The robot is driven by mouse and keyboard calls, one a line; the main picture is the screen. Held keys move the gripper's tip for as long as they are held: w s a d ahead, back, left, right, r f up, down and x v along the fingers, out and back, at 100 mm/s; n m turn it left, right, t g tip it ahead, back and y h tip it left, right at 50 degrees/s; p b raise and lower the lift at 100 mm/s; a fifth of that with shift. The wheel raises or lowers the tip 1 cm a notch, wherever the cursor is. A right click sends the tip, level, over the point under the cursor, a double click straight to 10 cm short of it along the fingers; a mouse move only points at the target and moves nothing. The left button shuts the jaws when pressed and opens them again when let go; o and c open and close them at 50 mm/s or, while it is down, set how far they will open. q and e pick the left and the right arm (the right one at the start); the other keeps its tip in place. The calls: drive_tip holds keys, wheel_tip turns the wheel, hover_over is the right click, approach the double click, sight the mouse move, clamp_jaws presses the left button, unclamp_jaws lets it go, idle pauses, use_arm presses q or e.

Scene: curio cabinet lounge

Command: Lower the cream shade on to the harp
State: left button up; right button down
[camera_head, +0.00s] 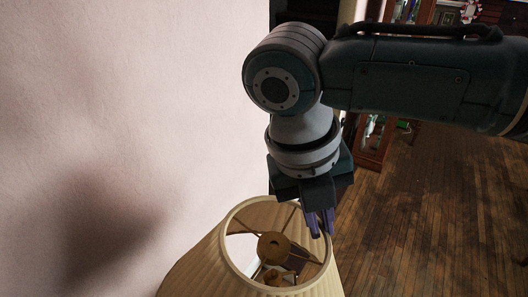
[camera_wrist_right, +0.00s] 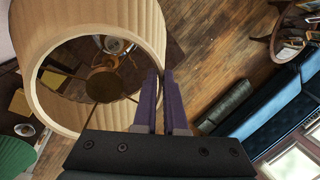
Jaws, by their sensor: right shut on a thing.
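The cream shade (camera_head: 205,268) is a pleated, open-topped cone at the bottom of the head view, beside the pale wall. My right gripper (camera_head: 319,222) is shut on the right side of its top rim, with its purple fingers pointing down. In the right wrist view the shade (camera_wrist_right: 88,17) fills the upper left, and my right gripper (camera_wrist_right: 162,88) meets its rim. A round brown hub (camera_head: 273,246) sits on spokes inside the top ring. Brass-coloured parts (camera_head: 273,277) show below the hub; I cannot tell whether they are the harp or touch the hub. My left gripper is out of view.
The pale wall (camera_head: 110,130) is close on the left. Wooden floor (camera_head: 430,210) lies open on the right. A glass-fronted cabinet (camera_head: 374,140) stands behind my right arm. The right wrist view shows a dark blue sofa (camera_wrist_right: 265,105) and a green thing (camera_wrist_right: 15,155) at lower left.

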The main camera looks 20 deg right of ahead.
sight(312, 242)
drive_tip(key=shift+h, duration=0.8)
drive_tip(key=shift+w+a+f+b, duration=0.1)
drive_tip(key=shift+a+f+b, duration=0.05)
drive_tip(key=shift+f+b, duration=2.25)
drive_tip(key=shift+f+p, duration=0.1)
drive_tip(key=shift+p, duration=0.4)
drive_tip(key=shift+f, duration=0.2)
drive_tip(key=shift+f+b, duration=1)
drive_tip(key=shift+r, duration=0.1)
drive_tip(key=c, duration=0.9)
unclamp_jaws()
